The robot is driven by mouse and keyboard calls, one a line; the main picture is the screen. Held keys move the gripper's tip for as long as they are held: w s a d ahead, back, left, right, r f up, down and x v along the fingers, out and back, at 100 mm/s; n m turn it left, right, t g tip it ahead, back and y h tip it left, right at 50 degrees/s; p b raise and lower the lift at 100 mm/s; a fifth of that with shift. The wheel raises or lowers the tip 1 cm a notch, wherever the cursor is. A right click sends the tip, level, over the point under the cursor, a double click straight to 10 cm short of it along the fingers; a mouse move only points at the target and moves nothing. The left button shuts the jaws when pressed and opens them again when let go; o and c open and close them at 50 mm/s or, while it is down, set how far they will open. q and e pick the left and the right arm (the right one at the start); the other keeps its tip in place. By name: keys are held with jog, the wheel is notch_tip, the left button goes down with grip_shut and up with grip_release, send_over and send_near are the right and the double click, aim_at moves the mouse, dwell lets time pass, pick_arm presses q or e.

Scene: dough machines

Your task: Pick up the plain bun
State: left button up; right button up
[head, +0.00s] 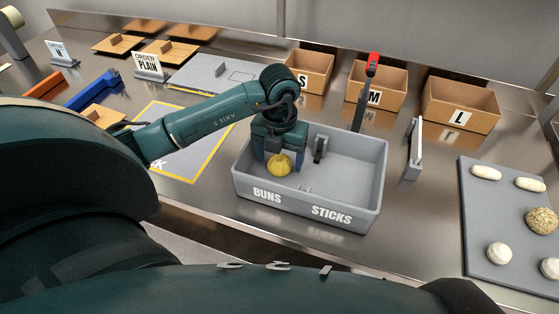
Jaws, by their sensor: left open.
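A plain-looking yellow bun (279,166) sits in the left part of the grey bin (372,190), behind the word BUNS. My left gripper (279,158) reaches down into the bin over the bun. Its fingers are open, one on each side of the bun, and I cannot tell whether they touch it. The top of the bun is partly hidden by the gripper. My right gripper is out of view. A sign (147,63) reading ORDER PLAIN stands at the back left.
The bin's walls surround the gripper, and its STICKS side looks empty. Cardboard boxes S (310,67), M (377,96) and L (461,104) stand behind. A grey board (505,238) with several dough pieces lies at the right. A red-topped upright tool (366,88) stands behind the bin.

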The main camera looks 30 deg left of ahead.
pick_arm(q)
jog(key=shift+f, duration=0.25)
jog(key=shift+c, duration=0.4)
jog(key=c, duration=1)
